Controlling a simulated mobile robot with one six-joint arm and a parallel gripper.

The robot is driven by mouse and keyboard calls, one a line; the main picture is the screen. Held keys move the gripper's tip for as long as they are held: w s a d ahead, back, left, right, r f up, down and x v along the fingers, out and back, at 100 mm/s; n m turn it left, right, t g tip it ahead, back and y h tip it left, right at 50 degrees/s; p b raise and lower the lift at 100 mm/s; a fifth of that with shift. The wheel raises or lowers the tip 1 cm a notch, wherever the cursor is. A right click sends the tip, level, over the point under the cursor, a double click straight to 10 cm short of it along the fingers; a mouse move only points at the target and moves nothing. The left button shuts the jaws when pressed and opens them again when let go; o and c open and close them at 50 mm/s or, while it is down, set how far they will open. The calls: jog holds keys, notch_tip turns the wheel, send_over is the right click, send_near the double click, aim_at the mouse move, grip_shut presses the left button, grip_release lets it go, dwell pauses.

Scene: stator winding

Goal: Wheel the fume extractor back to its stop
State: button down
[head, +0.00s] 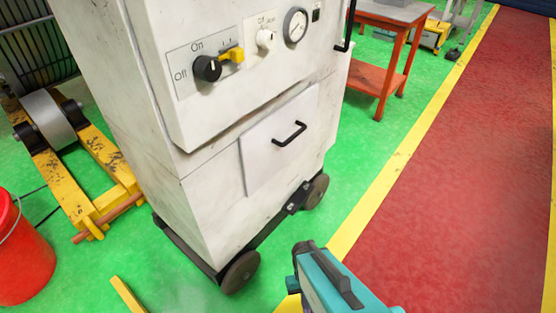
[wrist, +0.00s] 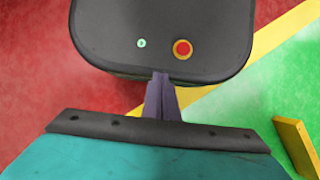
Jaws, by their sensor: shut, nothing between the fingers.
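The fume extractor (head: 240,165) is a tall white cabinet on a dark wheeled frame, standing upright on the green floor in the middle of the head view. Its front has an On/Off knob, a yellow lever, a gauge and a drawer with a black handle. A black vertical handle (head: 347,27) is at its upper right edge. A yellow bar (head: 127,295) lies on the floor near its front left wheel; I cannot tell if it is the stop. My gripper (wrist: 161,77) is shut and empty in the wrist view, clear of the extractor.
A yellow stand with rollers (head: 85,160) and a red bucket (head: 22,255) are to the left. An orange table (head: 385,50) stands behind at the right. A red walkway (head: 450,180) with a yellow edge line runs clear along the right.

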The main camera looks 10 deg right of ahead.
dwell(0.3)
jog(key=c, duration=1.8)
grip_release()
jog(key=shift+o, duration=0.2)
jog(key=shift+a, duration=0.1)
